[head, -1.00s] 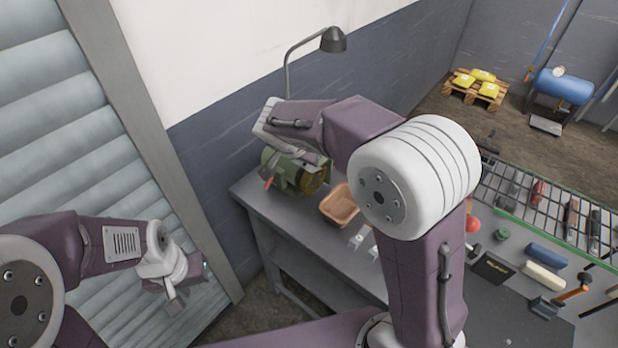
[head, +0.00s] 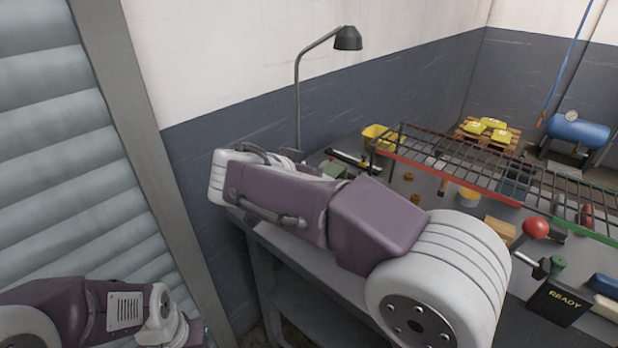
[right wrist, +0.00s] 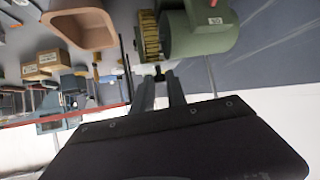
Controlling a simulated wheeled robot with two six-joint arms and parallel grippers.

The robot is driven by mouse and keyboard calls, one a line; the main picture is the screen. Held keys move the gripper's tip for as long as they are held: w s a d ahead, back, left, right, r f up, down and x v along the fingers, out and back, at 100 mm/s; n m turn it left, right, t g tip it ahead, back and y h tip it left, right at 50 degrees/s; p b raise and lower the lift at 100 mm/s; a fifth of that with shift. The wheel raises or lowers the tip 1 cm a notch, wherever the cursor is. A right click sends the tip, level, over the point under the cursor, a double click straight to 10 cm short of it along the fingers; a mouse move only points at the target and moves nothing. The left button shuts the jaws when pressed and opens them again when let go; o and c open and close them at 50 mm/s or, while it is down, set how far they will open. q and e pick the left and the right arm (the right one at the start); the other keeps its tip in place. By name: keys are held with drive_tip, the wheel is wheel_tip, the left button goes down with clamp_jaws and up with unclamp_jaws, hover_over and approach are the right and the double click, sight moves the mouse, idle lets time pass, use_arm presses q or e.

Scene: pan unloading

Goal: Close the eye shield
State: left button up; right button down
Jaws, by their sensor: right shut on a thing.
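In the right wrist view a green bench grinder (right wrist: 205,32) with a brass-coloured wire wheel (right wrist: 149,36) fills the top middle.
A terracotta-coloured tray (right wrist: 80,22) stands near the grinder in the wrist view. In the head view a lamp (head: 347,39) rises behind my right arm. A wire rack (head: 450,160), a red ball knob (head: 536,228) and a black READY box (head: 560,301) are on the right.

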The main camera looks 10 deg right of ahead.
drive_tip(key=shift+f, duration=0.1)
drive_tip(key=c, duration=1.3)
unclamp_jaws()
drive_tip(key=shift+c, duration=0.2)
drive_tip(key=v, duration=0.9)
drive_tip(key=shift+p, duration=0.4)
